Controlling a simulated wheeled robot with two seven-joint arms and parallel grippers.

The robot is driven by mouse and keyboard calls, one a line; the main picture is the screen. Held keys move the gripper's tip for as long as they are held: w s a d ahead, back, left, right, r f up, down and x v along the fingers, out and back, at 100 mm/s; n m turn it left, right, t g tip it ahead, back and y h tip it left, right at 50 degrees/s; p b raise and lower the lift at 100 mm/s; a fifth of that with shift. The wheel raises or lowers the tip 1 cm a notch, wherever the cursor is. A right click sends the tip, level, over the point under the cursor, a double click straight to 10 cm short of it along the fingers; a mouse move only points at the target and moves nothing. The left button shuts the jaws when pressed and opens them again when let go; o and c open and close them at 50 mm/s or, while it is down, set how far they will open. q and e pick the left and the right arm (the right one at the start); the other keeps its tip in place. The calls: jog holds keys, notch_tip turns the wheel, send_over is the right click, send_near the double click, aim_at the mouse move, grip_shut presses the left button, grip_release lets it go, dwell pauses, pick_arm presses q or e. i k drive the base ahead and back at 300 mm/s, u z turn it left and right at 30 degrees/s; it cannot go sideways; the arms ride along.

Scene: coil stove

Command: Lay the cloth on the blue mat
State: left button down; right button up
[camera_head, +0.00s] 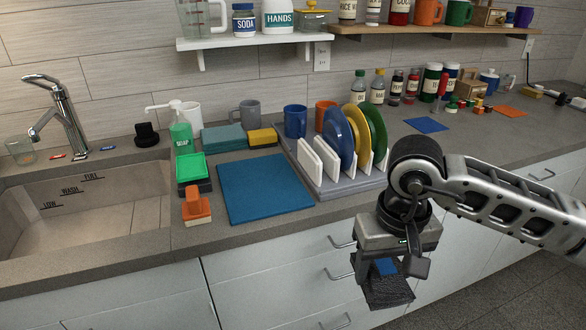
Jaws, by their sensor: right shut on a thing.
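The blue mat (265,190) lies flat on the counter between the sink and the dish rack, and its top is bare. My right gripper (392,262) is in front of the counter edge, to the right of the mat and apart from it. It is shut on a dark grey cloth (390,292), which hangs below the jaws in front of the drawers. A small blue patch shows between the jaws; I cannot tell if it belongs to the cloth. My left gripper is not in view.
A grey dish rack (330,187) with colored plates stands just right of the mat. Green and orange scrubbers (195,207) are close on its left, sponges (223,138) and mugs (295,121) behind it. The sink (85,215) is at the far left.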

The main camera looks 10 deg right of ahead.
aim_at(261, 181)
jog(key=u, duration=0.3)
jog(key=i, duration=0.85)
jog(key=u, duration=0.6)
